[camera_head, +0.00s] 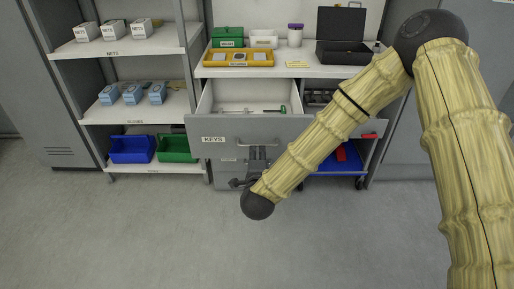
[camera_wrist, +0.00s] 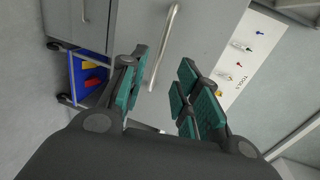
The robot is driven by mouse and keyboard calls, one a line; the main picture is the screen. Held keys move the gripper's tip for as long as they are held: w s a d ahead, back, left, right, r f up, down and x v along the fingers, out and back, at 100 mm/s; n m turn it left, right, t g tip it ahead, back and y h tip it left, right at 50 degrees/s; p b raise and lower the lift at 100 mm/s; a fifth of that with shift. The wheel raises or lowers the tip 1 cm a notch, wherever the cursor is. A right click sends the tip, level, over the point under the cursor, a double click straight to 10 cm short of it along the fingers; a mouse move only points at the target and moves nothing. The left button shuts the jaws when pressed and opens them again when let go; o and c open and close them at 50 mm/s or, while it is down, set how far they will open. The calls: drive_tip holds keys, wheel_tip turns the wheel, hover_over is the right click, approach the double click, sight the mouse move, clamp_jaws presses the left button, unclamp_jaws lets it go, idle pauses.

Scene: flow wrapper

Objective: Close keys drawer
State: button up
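The keys drawer (camera_head: 213,140) is pulled out below the worktop, its grey front labelled KEYS. Inside lie a green-handled tool and other thin items. Its bar handle (camera_head: 257,144) runs across the front, and a bar handle also shows in the wrist view (camera_wrist: 163,48). My gripper (camera_head: 257,155) is low at the drawer front, close to the handle in the head view. In the wrist view my gripper (camera_wrist: 160,88) has its green-padded fingers apart, with nothing held. The handle lies ahead between the fingers; whether they touch the front I cannot tell.
The worktop (camera_head: 208,72) above holds a yellow tray (camera_head: 225,60), a green box (camera_head: 228,38) and an open black case (camera_head: 342,54). Shelves with blue (camera_head: 132,149) and green bins (camera_head: 177,149) stand left. A blue tray (camera_head: 338,163) is lower right. The floor in front is clear.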

sight(258, 146)
drive_tip(key=x, duration=0.8)
drive_tip(key=shift+w, duration=0.2)
